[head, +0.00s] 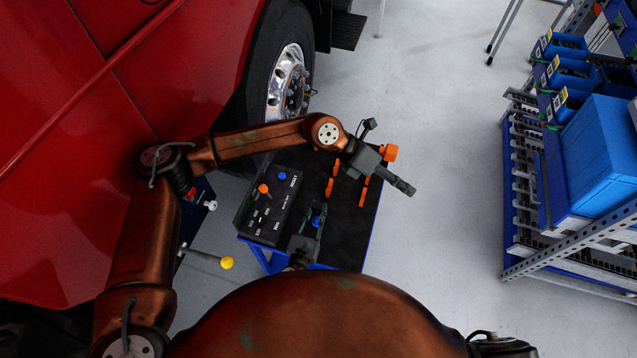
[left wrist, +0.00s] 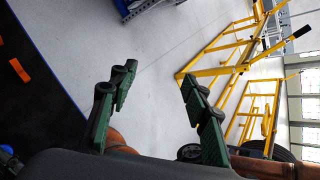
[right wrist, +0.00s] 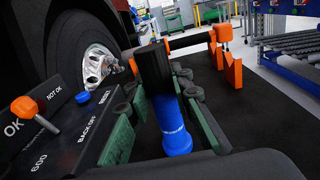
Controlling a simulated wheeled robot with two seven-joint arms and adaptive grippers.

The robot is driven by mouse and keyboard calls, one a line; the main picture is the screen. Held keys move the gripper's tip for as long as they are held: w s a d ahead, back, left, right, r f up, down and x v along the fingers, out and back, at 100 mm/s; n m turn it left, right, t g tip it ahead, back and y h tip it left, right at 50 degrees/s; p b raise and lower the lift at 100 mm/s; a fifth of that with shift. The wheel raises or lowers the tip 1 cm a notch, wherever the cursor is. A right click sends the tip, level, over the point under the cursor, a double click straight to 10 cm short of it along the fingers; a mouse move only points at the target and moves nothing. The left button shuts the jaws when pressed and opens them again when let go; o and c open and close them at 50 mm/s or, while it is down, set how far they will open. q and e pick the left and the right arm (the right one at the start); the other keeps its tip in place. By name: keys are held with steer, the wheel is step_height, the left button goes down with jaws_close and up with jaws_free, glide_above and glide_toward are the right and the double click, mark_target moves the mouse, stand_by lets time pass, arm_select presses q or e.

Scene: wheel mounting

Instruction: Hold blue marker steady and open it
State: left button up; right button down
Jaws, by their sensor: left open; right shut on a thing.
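In the right wrist view my right gripper (right wrist: 160,112) is shut on a blue cylindrical thing (right wrist: 172,128) with pale lettering. A thick black part (right wrist: 155,68) stands above the blue part. I cannot tell from its shape whether this is the blue marker. The blue thing also shows small in the head view (head: 316,221), by my right gripper (head: 308,232) over the near part of the cart. My left gripper (head: 402,187) hangs over the cart's right edge. In the left wrist view its fingers (left wrist: 157,82) are apart, with nothing between them.
The blue cart has a black top (head: 345,235), orange holders (head: 364,191) and a control box (head: 268,207) with blue and orange knobs. A red truck with a wheel (head: 288,80) stands left. A rack with blue bins (head: 600,150) stands right. The floor between is clear.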

arm_select(q)
steer(key=w+d+r+n+t+h, duration=0.35)
steer(key=w+r+n, duration=0.3)
steer(key=r, duration=0.25)
steer(key=w+d+r+n+t+h, duration=0.25)
steer(key=w+r+n+h, duration=0.2)
steer(key=r+n, duration=0.45)
steer(key=w+a+f+n+t+y, duration=0.1)
steer(key=w+a+n+t+y, duration=0.6)
steer(key=w+n, duration=0.7)
steer(key=w+a+f+n+y, duration=0.3)
steer(key=a+f+n, duration=0.2)
steer(key=f+n, duration=0.15)
steer(key=n+g+y, duration=0.8)
steer(key=g+y, duration=0.1)
steer(key=g, duration=0.3)
glide_toward(317, 205)
steer(key=f, duration=0.7)
steer(key=s+f, duration=0.1)
steer(key=f, duration=0.2)
steer(key=shift+a+f, duration=0.25)
steer(key=shift+a, duration=0.05)
